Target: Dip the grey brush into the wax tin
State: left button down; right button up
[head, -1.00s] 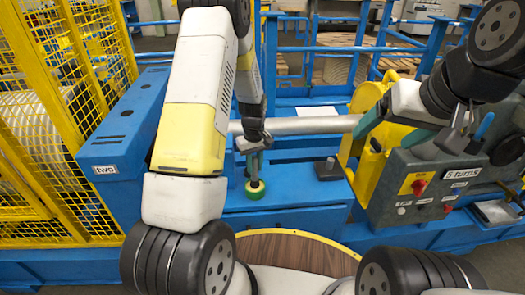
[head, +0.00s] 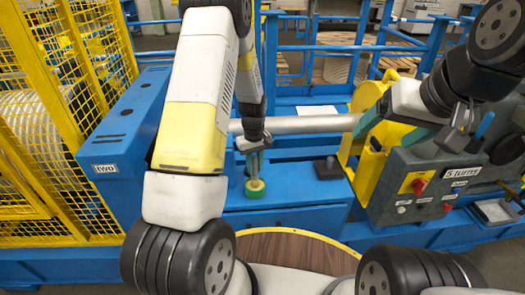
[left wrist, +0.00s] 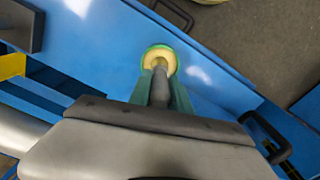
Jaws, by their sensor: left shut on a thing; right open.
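The wax tin (head: 255,188) is a small round green tin with pale yellow wax, on the blue bench. It also shows in the left wrist view (left wrist: 169,54). My left gripper (head: 254,160) is shut on the grey brush (left wrist: 160,86), between its green finger pads, and points down at the tin. The brush's lower end overlaps the wax in the left wrist view; I cannot tell whether it touches the wax or hangs just above. My right gripper (head: 397,129) is open and empty at the right, in front of the yellow guard.
A grey horizontal shaft (head: 310,125) runs behind my left gripper. A dark block with a knob (head: 327,168) stands right of the tin. A grey control box (head: 415,190) is at the right, a yellow mesh cage (head: 60,110) at the left.

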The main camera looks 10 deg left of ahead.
aim_at(254, 156)
dwell(0.3)
pick_arm(q)
jog(key=shift+r, duration=3.45)
